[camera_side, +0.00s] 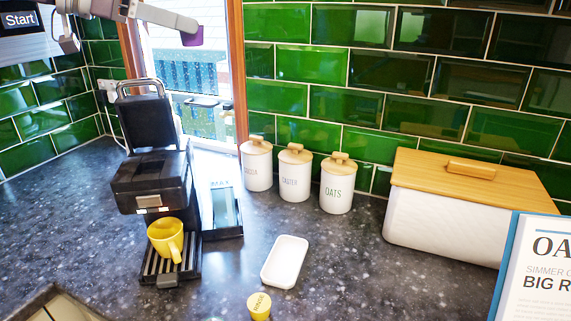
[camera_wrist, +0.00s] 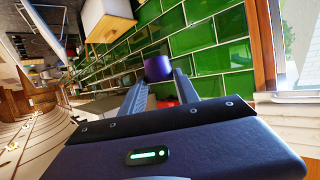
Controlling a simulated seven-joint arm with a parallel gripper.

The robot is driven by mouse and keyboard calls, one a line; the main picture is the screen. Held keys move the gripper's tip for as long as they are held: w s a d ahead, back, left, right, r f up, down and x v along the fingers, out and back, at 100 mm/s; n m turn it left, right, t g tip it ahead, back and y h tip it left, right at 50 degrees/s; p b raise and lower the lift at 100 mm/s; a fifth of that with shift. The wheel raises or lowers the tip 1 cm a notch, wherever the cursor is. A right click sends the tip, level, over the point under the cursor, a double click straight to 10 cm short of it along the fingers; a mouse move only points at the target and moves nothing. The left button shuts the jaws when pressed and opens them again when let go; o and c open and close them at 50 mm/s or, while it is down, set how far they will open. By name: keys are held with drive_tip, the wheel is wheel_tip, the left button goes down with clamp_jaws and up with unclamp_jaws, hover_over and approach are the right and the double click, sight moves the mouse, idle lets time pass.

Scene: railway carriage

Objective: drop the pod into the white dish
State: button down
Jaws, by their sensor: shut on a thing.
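My gripper (camera_side: 188,27) is high at the upper left in the side view, in front of the window and well above the counter. It is shut on a purple pod (camera_side: 192,38). In the wrist view the purple pod (camera_wrist: 158,67) shows at the tips of my gripper (camera_wrist: 161,79). The white dish (camera_side: 285,262) is a shallow rounded rectangle on the dark counter, right of the coffee machine. It looks empty. The pod is far up and left of the dish, apart from it.
A black coffee machine (camera_side: 151,180) with its lid raised holds a yellow mug (camera_side: 166,239). Several canisters (camera_side: 294,175), a bread bin (camera_side: 450,220) and a framed sign (camera_side: 535,275) stand around. The counter right of the dish is clear.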

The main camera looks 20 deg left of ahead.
drive_tip(key=w+d+f+n+t+y, duration=0.1)
drive_tip(key=w+d+f, duration=0.25)
drive_tip(key=f, duration=0.25)
drive_tip(key=w+d+f+n+y, duration=0.1)
drive_tip(key=w+d+f+y, duration=0.1)
drive_tip(key=d+f, duration=0.35)
drive_tip(key=w+d+f+n+t+y, duration=0.1)
drive_tip(key=w+d+f+n, duration=0.1)
drive_tip(key=d+f, duration=0.3)
drive_tip(key=shift+s+d+f+n+t+y, duration=0.15)
drive_tip(key=shift+s+d+f+n+y, duration=0.9)
drive_tip(key=shift+f, duration=2.6)
drive_tip(key=shift+s+d+f+n+t+y, duration=0.2)
drive_tip(key=shift+s+d+f+y, duration=0.3)
drive_tip(key=shift+s+d+f, duration=2.15)
drive_tip(key=shift+s+a+f+n+t+y, duration=0.15)
drive_tip(key=shift+s+f+n+y, duration=0.5)
drive_tip(key=shift+f, duration=3.95)
drive_tip(key=c, duration=0.8)
unclamp_jaws()
drive_tip(key=shift+s, duration=0.1)
drive_tip(key=shift+s, duration=0.1)
